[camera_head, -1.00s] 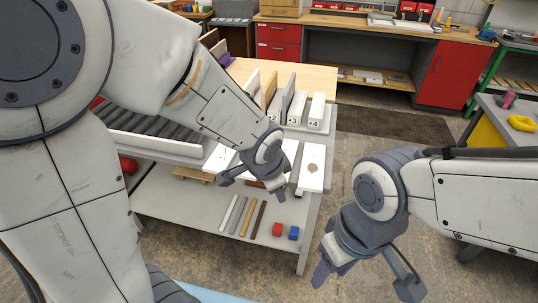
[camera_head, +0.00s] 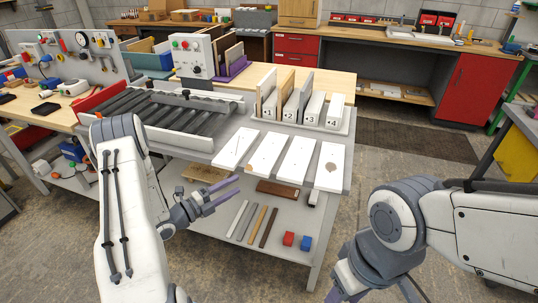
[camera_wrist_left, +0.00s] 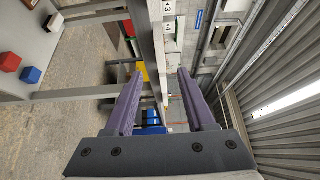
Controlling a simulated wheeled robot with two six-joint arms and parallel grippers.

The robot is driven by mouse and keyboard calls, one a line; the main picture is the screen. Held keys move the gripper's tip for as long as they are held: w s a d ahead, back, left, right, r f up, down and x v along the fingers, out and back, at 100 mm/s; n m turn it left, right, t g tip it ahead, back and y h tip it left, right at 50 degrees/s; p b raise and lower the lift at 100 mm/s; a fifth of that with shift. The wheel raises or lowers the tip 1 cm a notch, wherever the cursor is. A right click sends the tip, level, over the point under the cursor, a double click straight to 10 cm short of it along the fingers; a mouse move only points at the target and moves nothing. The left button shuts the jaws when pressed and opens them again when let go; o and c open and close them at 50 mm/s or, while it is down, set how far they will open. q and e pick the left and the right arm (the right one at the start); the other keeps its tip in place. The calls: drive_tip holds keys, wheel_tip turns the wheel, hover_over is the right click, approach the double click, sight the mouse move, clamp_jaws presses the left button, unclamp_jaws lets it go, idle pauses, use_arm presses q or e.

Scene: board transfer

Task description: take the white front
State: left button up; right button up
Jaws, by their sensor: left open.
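Several white panels lie flat in a row on the grey table in the head view. The leftmost (camera_head: 235,148) has a thin dark line, the second (camera_head: 267,156) a small brown spot, the third (camera_head: 296,160) looks plain, and the rightmost (camera_head: 330,163) has a round brown mark. A rack (camera_head: 283,124) behind them holds upright boards, including a white one (camera_head: 268,84). My left gripper (camera_head: 234,187) is open and empty, in front of and below the panels; its spread fingers show in the left wrist view (camera_wrist_left: 160,75). My right gripper (camera_head: 377,291) is open at the bottom edge, partly cut off.
A roller conveyor (camera_head: 170,112) and control box (camera_head: 195,58) stand left of the panels. The lower shelf (camera_head: 215,232) holds several strips, a red block (camera_head: 288,239) and a blue block (camera_head: 306,243). The table's front edge lies above my left gripper.

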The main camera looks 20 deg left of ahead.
sight(256, 173)
use_arm(q)
drive_tip(key=p+x, duration=0.2)
drive_tip(key=x, duration=0.5)
drive_tip(key=shift+w+d+r, duration=0.15)
drive_tip(key=shift+w+d, duration=0.05)
drive_tip(key=shift+d, duration=0.1)
drive_tip(key=shift+w+d, duration=0.2)
drive_tip(key=shift+w, duration=0.2)
clamp_jaws()
